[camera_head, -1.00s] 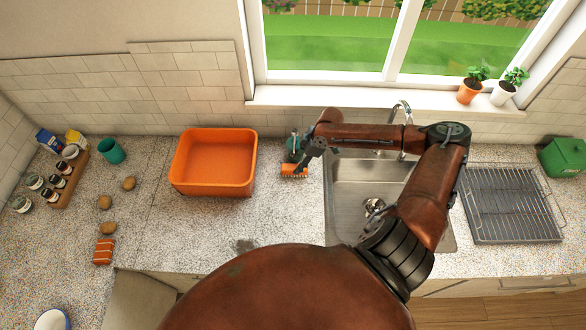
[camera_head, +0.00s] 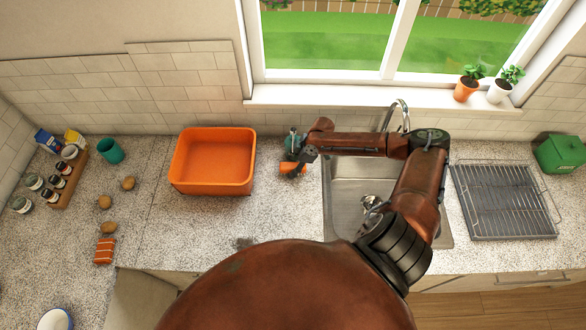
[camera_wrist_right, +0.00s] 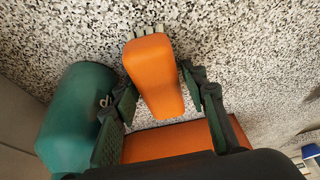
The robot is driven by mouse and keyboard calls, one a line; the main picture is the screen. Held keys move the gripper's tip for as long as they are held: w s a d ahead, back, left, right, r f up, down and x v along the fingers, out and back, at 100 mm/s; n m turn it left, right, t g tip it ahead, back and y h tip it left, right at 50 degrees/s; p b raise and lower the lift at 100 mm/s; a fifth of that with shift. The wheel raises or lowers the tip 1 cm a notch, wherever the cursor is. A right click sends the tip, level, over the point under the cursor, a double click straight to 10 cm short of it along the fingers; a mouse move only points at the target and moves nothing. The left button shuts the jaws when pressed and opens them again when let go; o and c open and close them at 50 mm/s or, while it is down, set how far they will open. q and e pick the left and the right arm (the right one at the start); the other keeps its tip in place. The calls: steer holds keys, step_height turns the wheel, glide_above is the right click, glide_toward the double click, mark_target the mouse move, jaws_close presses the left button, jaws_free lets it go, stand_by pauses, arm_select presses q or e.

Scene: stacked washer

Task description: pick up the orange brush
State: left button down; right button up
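The orange brush (camera_head: 291,169) lies on the speckled counter between the orange tub and the sink. My right gripper (camera_head: 293,160) is over it and partly covers it in the head view. In the right wrist view the brush (camera_wrist_right: 155,78) sits between the two fingers of the right gripper (camera_wrist_right: 163,95). The fingers are open, one on each side, with narrow gaps to the brush. Some bristles show at its upper edge. My left gripper is not in view.
A green bottle (camera_wrist_right: 75,118) stands close beside the left finger in the wrist view. The orange tub (camera_head: 213,188) is left of the brush. The sink (camera_head: 345,205) is to the right, with a faucet (camera_head: 402,112) behind. A wire rack (camera_head: 503,200) lies farther right.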

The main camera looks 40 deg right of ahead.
mark_target(293, 165)
steer(key=shift+f, duration=0.15)
steer(key=shift+c, duration=0.5)
steer(key=c, duration=0.9)
steer(key=shift+c, duration=0.2)
steer(key=shift+r, duration=0.55)
steer(key=b+v, duration=0.1)
steer(key=v, duration=0.2)
steer(key=shift+w, duration=0.1)
steer(key=s+d+b, duration=0.2)
steer(key=s+d, duration=0.8)
steer(key=d, duration=0.3)
steer(key=shift+s, duration=0.4)
steer(key=shift+d, duration=0.1)
